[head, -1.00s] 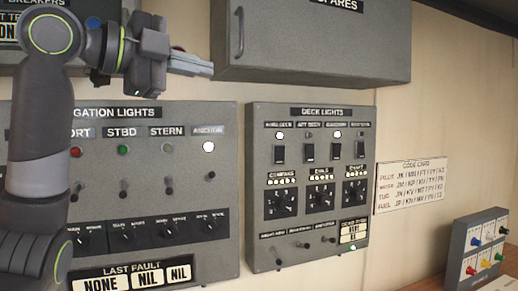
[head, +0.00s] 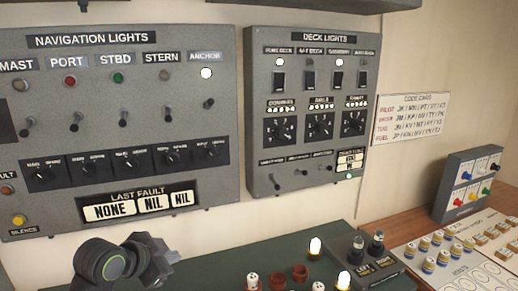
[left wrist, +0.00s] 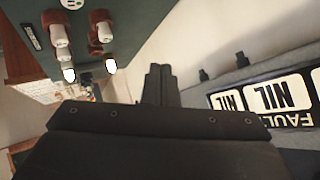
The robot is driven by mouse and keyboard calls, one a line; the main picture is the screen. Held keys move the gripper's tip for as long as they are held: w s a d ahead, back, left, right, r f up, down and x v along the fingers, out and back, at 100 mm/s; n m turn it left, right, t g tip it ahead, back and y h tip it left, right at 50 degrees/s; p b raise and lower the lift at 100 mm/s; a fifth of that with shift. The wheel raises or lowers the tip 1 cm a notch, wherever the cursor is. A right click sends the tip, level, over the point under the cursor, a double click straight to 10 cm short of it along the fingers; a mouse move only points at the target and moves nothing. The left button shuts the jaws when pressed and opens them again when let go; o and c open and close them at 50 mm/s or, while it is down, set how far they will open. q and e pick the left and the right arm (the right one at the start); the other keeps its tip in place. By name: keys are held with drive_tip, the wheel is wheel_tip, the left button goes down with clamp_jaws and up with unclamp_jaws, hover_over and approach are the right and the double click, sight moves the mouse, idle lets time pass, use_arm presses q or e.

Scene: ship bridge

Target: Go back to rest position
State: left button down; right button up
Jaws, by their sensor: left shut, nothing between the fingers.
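My left gripper (head: 168,258) is low in the head view, below the last fault plate of the navigation lights panel and at the left of the green surface. In the left wrist view its two fingers (left wrist: 158,84) are together and hold nothing. My right gripper is in neither view.
The navigation lights panel (head: 60,95) and deck lights panel (head: 300,80) hang on the wall. A green surface (head: 220,265) below carries red and white pieces and bulbs. A small switch box (head: 440,210) and a board with round pieces (head: 490,235) stand right.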

use_arm(q)
drive_tip(key=s+a+f+n+y, duration=0.1)
drive_tip(key=s+f+n, duration=0.1)
drive_tip(key=s+f, duration=0.3)
drive_tip(key=s+a+f+n+g+y, duration=0.1)
drive_tip(key=s+a+f+n, duration=0.1)
drive_tip(key=s+f, duration=0.3)
drive_tip(key=s+a+f+n+g+y, duration=0.1)
drive_tip(key=s+a+f+n, duration=0.1)
drive_tip(key=s+f, duration=0.4)
drive_tip(key=shift+a, duration=0.15)
drive_tip(key=s+a+f+n+g+y, duration=0.2)
drive_tip(key=s+f+n, duration=0.1)
drive_tip(key=s, duration=0.7)
drive_tip(key=s+a+f+n+g+y, duration=0.1)
drive_tip(key=s+a+f+n+g, duration=0.1)
drive_tip(key=s, duration=0.7)
wheel_tip(320, 180, down, 28)
drive_tip(key=a+g+b, duration=0.1)
drive_tip(key=a+b, duration=0.1)
drive_tip(key=s+d+f+g+b, duration=0.1)
drive_tip(key=s+f, duration=1.4)
drive_tip(key=f, duration=0.1)
drive_tip(key=shift+s+d+f+h+b, duration=0.15)
drive_tip(key=shift+s+f+h+b, duration=0.15)
drive_tip(key=shift+f+b, duration=0.1)
